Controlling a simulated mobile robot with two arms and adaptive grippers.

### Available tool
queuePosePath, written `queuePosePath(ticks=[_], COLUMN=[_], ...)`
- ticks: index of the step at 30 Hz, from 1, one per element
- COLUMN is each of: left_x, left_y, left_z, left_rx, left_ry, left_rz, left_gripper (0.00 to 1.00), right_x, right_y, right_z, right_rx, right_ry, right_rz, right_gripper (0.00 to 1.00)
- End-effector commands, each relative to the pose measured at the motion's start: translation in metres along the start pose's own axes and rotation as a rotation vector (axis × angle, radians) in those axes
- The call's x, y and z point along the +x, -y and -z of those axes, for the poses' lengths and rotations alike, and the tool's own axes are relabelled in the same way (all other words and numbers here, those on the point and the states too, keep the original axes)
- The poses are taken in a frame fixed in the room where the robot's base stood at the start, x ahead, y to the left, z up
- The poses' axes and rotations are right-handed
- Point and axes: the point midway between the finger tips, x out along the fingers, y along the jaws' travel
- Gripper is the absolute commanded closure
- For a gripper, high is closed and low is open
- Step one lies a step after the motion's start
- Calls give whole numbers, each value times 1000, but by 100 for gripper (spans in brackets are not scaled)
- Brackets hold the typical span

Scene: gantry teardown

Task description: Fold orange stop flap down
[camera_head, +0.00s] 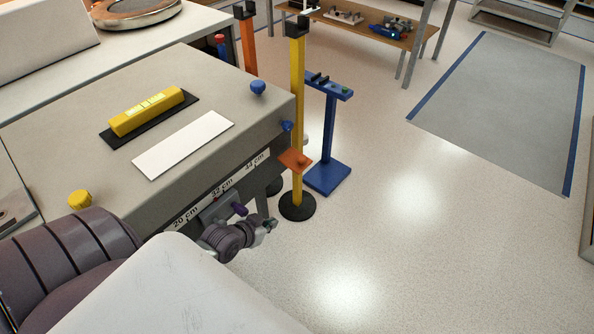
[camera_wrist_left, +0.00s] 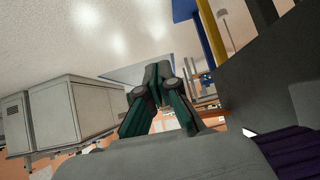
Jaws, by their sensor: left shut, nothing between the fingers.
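The orange stop flap (camera_head: 295,160) sticks out near the right front corner of the grey bench (camera_head: 80,100), roughly level and in front of the yellow post in the head view. My left gripper (camera_head: 270,226) is beside the bench's front side, below and left of the flap, with a visible gap between them in the picture. In the left wrist view its fingertips (camera_wrist_left: 158,72) are together with nothing between them. My right gripper is not in view.
A yellow post (camera_head: 297,110) on a round black base and a blue stand (camera_head: 330,130) are close to the flap. A purple knob (camera_head: 239,209) is on the bench side by a centimetre scale (camera_head: 222,189). Open floor (camera_head: 430,240) lies to the right.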

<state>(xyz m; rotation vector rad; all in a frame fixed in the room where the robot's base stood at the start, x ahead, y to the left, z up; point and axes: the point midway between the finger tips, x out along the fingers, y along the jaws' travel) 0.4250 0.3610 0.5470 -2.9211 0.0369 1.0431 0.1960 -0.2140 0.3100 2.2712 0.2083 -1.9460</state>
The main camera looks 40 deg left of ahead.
Motion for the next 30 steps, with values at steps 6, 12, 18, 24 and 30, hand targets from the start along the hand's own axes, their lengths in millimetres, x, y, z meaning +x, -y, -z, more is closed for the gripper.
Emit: queuePosePath(ticks=[6,12,18,24,30], left_x=[-39,-59,-38,2,37], left_y=[16,37,37,35,34], left_z=[128,181,196,215,218], left_rx=[38,26,23,22,24], left_ry=[-313,-469,-481,-480,-471], left_rz=[-46,-37,-36,-35,-36], left_gripper=[100,100,100,100,100], right_x=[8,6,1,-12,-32], right_y=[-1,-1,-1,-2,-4], right_z=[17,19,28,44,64], right_rx=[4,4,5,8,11], right_ry=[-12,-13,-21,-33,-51], right_rz=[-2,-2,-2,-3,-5], right_gripper=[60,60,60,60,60])
